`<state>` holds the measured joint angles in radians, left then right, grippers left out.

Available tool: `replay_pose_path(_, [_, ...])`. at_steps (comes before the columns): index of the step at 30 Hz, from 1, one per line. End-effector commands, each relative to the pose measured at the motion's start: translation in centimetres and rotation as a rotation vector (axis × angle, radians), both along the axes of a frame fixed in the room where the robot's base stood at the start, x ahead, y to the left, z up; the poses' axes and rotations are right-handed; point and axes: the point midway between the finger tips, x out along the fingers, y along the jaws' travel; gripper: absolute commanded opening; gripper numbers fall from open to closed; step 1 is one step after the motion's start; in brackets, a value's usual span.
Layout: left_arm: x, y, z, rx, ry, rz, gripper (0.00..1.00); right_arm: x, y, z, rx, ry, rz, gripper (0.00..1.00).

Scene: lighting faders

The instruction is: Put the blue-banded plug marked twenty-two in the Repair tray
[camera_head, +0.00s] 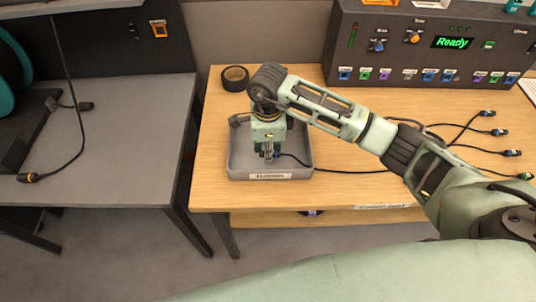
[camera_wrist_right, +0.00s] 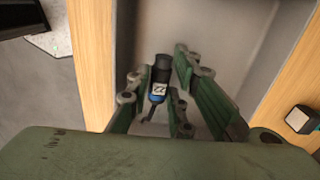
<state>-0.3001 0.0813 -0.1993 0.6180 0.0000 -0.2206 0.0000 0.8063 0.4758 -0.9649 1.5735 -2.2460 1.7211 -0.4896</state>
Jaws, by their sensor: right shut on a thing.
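My right gripper (camera_head: 268,153) points down over a grey tray (camera_head: 235,160) on the wooden table. The tray's front label is too small for me to read surely. In the right wrist view, my right gripper (camera_wrist_right: 157,100) is shut on a dark plug with a blue band (camera_wrist_right: 157,92) and a white tag that seems to read 22. The plug is over the tray floor; I cannot tell whether it touches it. In the head view the plug is mostly hidden by the gripper, and a black cable runs right from the tray. My left gripper is not in view.
A console (camera_head: 430,50) with a green "Ready" display and several coloured sockets stands at the back right. Several plugs on cables (camera_head: 500,132) lie at the table's right. A black tape roll (camera_head: 235,78) lies behind the tray. A grey desk (camera_head: 120,130) with a cable stands left, across a gap.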

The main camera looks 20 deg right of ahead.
Motion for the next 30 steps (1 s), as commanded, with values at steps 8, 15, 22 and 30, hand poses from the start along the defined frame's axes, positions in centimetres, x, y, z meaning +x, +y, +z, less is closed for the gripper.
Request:
replay_pose_path(8, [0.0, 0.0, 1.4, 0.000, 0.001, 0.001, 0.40, -0.1, 0.0, -3.4, 0.000, 0.002, 0.000, 0.00])
replay_pose_path(15, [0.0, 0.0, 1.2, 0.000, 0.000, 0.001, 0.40, 0.0, -0.1, -3.7, 0.000, 0.000, 0.001, 0.00])
replay_pose_path(22, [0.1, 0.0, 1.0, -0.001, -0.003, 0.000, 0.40, 0.0, -0.1, -3.9, -0.001, 0.000, 0.001, 0.29])
replay_pose_path(30, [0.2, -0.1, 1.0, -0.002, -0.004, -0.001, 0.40, -0.1, -0.1, -3.9, -0.001, 0.000, 0.001, 0.38])
